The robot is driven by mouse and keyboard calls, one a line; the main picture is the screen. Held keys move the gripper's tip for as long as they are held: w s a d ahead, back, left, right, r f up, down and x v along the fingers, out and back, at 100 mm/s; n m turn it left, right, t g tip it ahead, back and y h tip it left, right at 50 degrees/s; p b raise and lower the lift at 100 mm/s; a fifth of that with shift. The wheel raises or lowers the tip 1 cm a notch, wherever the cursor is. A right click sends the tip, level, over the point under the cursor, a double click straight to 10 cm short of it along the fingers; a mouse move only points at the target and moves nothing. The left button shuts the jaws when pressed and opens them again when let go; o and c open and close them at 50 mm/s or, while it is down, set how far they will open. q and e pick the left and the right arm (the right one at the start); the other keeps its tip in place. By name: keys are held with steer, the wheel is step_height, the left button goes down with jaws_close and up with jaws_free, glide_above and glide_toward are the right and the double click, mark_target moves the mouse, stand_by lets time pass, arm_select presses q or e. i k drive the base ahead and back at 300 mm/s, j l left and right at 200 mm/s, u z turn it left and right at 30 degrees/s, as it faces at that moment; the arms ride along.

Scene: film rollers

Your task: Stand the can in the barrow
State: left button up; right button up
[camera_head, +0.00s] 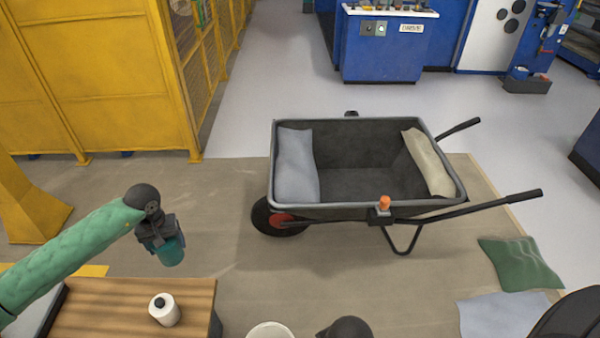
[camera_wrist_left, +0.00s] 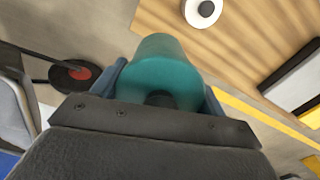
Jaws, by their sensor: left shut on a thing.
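The teal can (camera_head: 171,252) is held in my left gripper (camera_head: 165,240), in the air beyond the wooden bench at the lower left. In the left wrist view the can (camera_wrist_left: 158,68) fills the space between the two blue-grey fingers, which are shut on it. The barrow (camera_head: 360,208) stands on the floor to the right of the gripper, clear of it. Its dark tray holds a grey-blue sack at the left and a beige sack at the right, with bare floor between them. My right gripper cannot be made out in the head view.
A wooden bench (camera_head: 120,310) carries a white roll (camera_head: 164,309). An orange-topped piece (camera_head: 384,203) sits on the barrow's near rim. Green (camera_head: 520,264) and grey (camera_head: 500,312) cloths lie at the lower right. Yellow panels (camera_head: 100,80) stand at the left. Floor between gripper and barrow is clear.

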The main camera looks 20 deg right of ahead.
mark_target(336, 200)
steer(key=i+l, duration=0.2)
steer(key=l, duration=0.25)
steer(key=i+l+z, duration=0.15)
steer(key=l, duration=0.3)
steer(key=i+l, duration=0.2)
steer(key=l, duration=0.2)
steer(key=i+l+z, duration=0.15)
steer(key=l, duration=0.3)
steer(key=i+l, duration=0.3)
steer(key=i+l+z, duration=0.15)
steer(key=l, duration=0.35)
steer(key=i, duration=0.05)
